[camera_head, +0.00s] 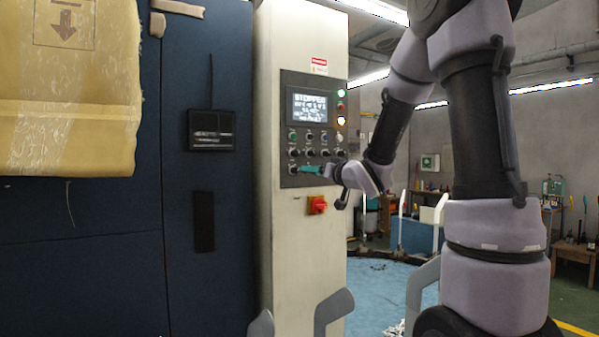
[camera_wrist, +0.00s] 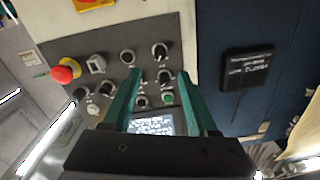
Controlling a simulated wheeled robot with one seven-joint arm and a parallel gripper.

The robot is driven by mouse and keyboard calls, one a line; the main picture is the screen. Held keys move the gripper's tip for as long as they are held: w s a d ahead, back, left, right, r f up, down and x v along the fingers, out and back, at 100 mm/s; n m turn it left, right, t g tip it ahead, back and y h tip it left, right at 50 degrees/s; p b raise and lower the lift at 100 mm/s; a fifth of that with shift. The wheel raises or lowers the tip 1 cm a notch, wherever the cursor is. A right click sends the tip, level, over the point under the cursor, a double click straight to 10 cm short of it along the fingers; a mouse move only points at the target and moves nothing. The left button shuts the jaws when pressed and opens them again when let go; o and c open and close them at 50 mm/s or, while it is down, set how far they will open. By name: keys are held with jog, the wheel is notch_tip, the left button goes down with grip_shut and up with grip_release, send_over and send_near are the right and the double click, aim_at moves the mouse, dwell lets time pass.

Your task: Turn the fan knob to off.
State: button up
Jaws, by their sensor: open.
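The control panel (camera_head: 285,110) is on a cream column, with a screen (camera_head: 309,106) reading "STOPPED" and rows of dark knobs and buttons beneath. The knob labels are too small to read, so I cannot tell which is the fan knob. My gripper (camera_head: 303,169), with teal fingers, reaches in from the right at the bottom row, beside the lower-left knob (camera_head: 293,169). In the wrist view, my gripper (camera_wrist: 160,73) is open and empty. One black knob (camera_wrist: 164,76) shows between its fingertips, and the corner knob (camera_wrist: 160,51) lies just beyond them. I cannot tell whether a finger touches a knob.
A red mushroom button (camera_wrist: 65,72) sits at the panel's edge. A red rotary switch (camera_head: 317,205) on a yellow plate is below the panel. A dark blue cabinet (camera_head: 205,260) with a small black display (camera_head: 211,130) stands left. Several grey curved posts (camera_head: 333,307) stand low in front.

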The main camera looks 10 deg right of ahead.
aim_at(298, 170)
jog(key=x, duration=0.8)
jog(key=shift+w+a, duration=0.15)
jog(key=shift+w, duration=0.15)
grip_shut()
